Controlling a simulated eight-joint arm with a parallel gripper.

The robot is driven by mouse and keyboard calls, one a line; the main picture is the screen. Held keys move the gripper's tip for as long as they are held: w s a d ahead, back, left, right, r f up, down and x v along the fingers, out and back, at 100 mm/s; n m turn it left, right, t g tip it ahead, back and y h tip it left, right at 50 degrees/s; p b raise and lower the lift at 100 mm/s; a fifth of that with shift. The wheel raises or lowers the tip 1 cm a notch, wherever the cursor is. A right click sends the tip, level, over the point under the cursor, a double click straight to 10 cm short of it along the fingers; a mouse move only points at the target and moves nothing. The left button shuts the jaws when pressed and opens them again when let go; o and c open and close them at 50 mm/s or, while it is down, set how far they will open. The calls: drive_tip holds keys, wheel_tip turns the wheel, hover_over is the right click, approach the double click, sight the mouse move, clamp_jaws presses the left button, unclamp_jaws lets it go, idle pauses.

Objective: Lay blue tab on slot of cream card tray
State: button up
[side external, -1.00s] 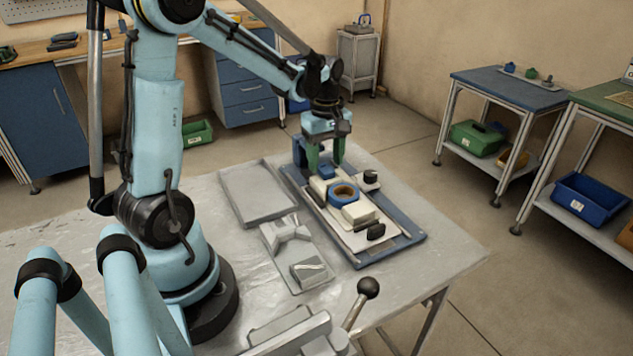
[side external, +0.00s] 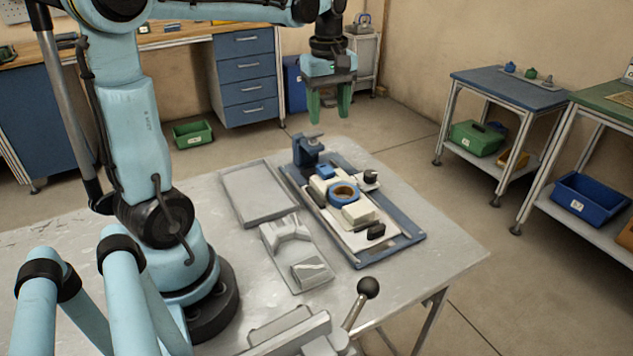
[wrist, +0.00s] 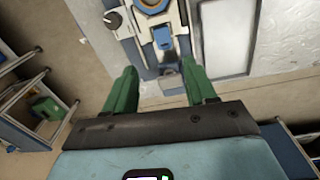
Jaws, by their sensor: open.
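The blue tab (side external: 325,172) lies at the far end of the cream card tray (side external: 358,213), just beyond a blue ring with a brown core (side external: 343,192). I cannot tell how exactly it sits in the slot. My gripper (side external: 329,112) is open and empty, raised well above the far end of the tray and touching nothing.
A blue base board (side external: 400,246) carries the tray, with a blue clamp post (side external: 308,150) at its far end. A grey empty tray (side external: 258,192) and a grey fixture (side external: 295,255) lie to the left.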

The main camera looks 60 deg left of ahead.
drive_tip(key=s+d+f+m+t, duration=0.2)
drive_tip(key=d+m+t, duration=0.1)
drive_tip(key=d+m, duration=0.4)
drive_tip(key=s+d+f+m+t, duration=0.2)
drive_tip(key=s+d+m+t, duration=0.1)
drive_tip(key=d+m, duration=0.5)
drive_tip(key=shift+s+f+m+t, duration=0.25)
drive_tip(key=shift+f+m+t, duration=0.15)
drive_tip(key=shift+m, duration=0.6)
